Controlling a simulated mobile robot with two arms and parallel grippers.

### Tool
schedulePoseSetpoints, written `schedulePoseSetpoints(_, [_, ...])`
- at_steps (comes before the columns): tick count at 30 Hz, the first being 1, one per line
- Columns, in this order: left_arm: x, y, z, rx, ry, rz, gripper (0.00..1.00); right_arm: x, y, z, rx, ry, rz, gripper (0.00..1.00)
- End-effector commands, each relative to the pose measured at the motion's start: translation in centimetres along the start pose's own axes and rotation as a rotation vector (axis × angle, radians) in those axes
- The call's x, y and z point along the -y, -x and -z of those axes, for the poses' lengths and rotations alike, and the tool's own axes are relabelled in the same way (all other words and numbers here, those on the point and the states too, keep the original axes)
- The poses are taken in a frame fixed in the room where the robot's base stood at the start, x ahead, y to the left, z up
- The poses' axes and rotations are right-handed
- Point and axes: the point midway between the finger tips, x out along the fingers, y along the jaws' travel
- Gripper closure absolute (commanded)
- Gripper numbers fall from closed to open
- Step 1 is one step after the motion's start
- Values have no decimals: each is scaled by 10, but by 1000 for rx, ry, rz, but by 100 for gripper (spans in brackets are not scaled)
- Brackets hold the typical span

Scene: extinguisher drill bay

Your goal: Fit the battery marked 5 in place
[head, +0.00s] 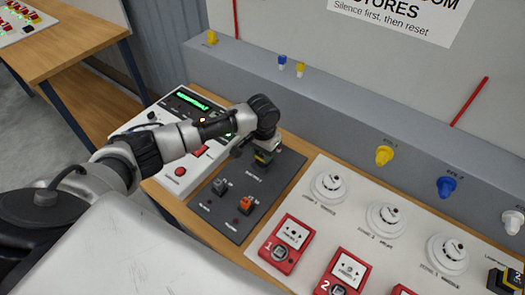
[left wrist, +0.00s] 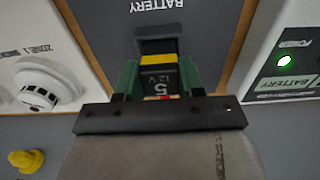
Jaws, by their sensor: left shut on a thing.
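The battery marked 5 (left wrist: 161,85) is dark with a yellow band, and its label also reads 12V. My left gripper (left wrist: 159,76) is shut on it, a green finger on each side. In the head view the battery (head: 263,158) is at the far part of the dark panel (head: 232,222), by the printed word BATTERY, with my left gripper (head: 268,145) over it. A dark block shows just beyond its yellow end in the wrist view. I cannot tell whether the battery is seated or just above the panel. My right gripper is not in view.
A white control panel (head: 180,172) with a lit green display stands left of the dark panel. A white board with round detectors (head: 328,187) and red call points (head: 287,244) lies to the right. Another battery, marked 2 (head: 503,281), is at the right edge. A grey ledge runs behind.

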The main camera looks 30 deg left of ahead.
Motion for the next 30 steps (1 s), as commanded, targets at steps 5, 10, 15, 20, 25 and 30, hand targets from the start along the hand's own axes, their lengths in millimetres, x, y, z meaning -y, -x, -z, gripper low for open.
schedulePoseSetpoints(5, [0, -2, 0, -2, 0, -1, 100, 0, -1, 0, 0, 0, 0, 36])
schedulePoseSetpoints(10, [0, -4, 1, -2, 0, -1, 100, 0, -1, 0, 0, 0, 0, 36])
schedulePoseSetpoints(15, [0, -4, 1, -2, 0, -1, 57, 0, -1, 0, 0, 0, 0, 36])
schedulePoseSetpoints(20, [0, -4, 0, -2, 0, -1, 33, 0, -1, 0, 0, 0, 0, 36])
schedulePoseSetpoints(25, [0, -4, 0, -1, 0, 0, 32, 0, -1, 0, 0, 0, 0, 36])
schedulePoseSetpoints(30, [0, -5, 0, 0, 0, 0, 15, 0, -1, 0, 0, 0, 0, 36])
